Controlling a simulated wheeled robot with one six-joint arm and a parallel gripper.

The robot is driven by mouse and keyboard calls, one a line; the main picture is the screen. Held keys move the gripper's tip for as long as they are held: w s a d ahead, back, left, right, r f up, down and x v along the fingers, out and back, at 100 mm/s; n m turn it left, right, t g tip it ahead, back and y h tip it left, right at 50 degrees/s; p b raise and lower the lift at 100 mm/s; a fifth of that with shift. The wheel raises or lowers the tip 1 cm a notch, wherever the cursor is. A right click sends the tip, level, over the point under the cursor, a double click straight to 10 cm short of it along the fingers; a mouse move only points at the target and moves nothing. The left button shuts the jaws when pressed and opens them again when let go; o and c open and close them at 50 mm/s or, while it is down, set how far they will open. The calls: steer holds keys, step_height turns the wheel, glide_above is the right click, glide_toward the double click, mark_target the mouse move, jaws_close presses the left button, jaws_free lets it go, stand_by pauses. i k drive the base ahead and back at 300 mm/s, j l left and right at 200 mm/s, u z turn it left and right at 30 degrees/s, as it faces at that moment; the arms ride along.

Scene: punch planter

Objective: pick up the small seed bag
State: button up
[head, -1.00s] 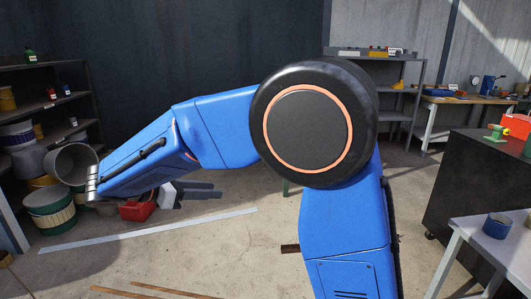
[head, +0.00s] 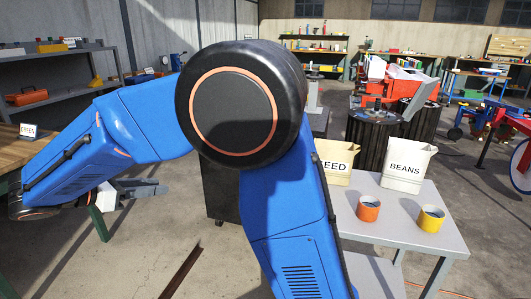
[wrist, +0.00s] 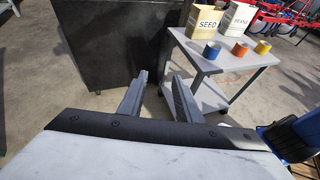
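A cream bag marked SEED (head: 338,160) stands upright on a grey table (head: 400,240). My arm hides its left side in the head view. In the wrist view the whole front of the seed bag (wrist: 204,22) shows, at the top. A bag marked BEANS (head: 405,168) stands just right of it. My gripper (head: 160,187) is at the left in the head view, well away from the bags.
An orange cup (head: 368,208) and a yellow cup (head: 431,219) stand in front of the bags. A blue cup (wrist: 212,50) shows in the wrist view. A dark cabinet (wrist: 115,45) stands left of the table, with open floor in front.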

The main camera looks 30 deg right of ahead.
mark_target(337, 157)
steer(key=i+j+z, duration=0.25)
steer(key=z, duration=0.2)
steer(key=i+j+z, duration=0.15)
steer(key=j+z, duration=0.3)
steer(key=i+j+z, duration=0.15)
steer(key=j+z, duration=0.15)
steer(key=z, duration=0.15)
steer(key=j+z, duration=0.7)
steer(key=i+j+z, duration=0.2)
steer(key=j, duration=0.3)
steer(key=k+l, duration=0.05)
steer(key=k, duration=0.05)
